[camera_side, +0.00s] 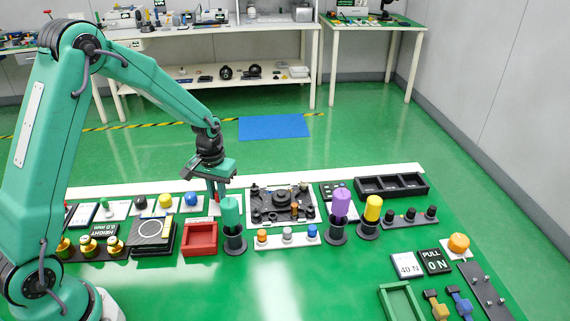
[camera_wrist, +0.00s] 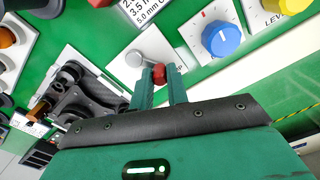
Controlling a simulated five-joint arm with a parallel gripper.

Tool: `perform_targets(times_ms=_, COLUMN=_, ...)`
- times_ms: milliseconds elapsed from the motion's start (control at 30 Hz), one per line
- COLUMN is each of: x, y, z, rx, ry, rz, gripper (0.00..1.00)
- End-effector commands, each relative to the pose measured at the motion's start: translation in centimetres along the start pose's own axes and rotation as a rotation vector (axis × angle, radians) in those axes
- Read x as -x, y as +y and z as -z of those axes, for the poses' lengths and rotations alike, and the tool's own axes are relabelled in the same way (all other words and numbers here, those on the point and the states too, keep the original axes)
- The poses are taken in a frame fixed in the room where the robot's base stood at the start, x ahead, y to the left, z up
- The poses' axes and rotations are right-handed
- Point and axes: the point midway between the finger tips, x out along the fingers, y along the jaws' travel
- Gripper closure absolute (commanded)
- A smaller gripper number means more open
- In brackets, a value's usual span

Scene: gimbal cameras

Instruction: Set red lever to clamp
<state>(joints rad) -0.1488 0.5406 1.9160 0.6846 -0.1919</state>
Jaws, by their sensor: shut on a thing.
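The red lever's knob (camera_wrist: 158,72) shows between my fingertips in the wrist view. A grey metal round part (camera_wrist: 134,59) and a white plate (camera_wrist: 152,45) lie beside it, with the end of a printed word partly hidden by a finger. My gripper (camera_wrist: 161,82) is shut on the red lever. In the side view my gripper (camera_side: 216,193) points down at the back row of panels, just behind the teal cylinder. A little red shows between the fingers there, but the lever's exact angle is hidden.
A blue dial (camera_wrist: 221,38) on a white plate sits close to the right in the wrist view. The black mechanism tray (camera_side: 282,204) is nearby. In the side view a teal cylinder (camera_side: 230,212) in a dark holder and a red box (camera_side: 200,238) stand in front.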

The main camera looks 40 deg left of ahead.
Motion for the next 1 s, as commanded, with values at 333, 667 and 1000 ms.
perform_targets(times_ms=333, x=0.1, y=0.0, z=0.0, rx=0.003, ry=-0.001, rz=0.0, gripper=0.8)
perform_targets(times_ms=667, x=0.0, y=0.0, z=0.0, rx=0.002, ry=0.0, rz=0.0, gripper=0.62)
perform_targets(times_ms=1000, x=1.5, y=0.0, z=0.1, rx=0.001, ry=0.003, rz=0.0, gripper=0.62)
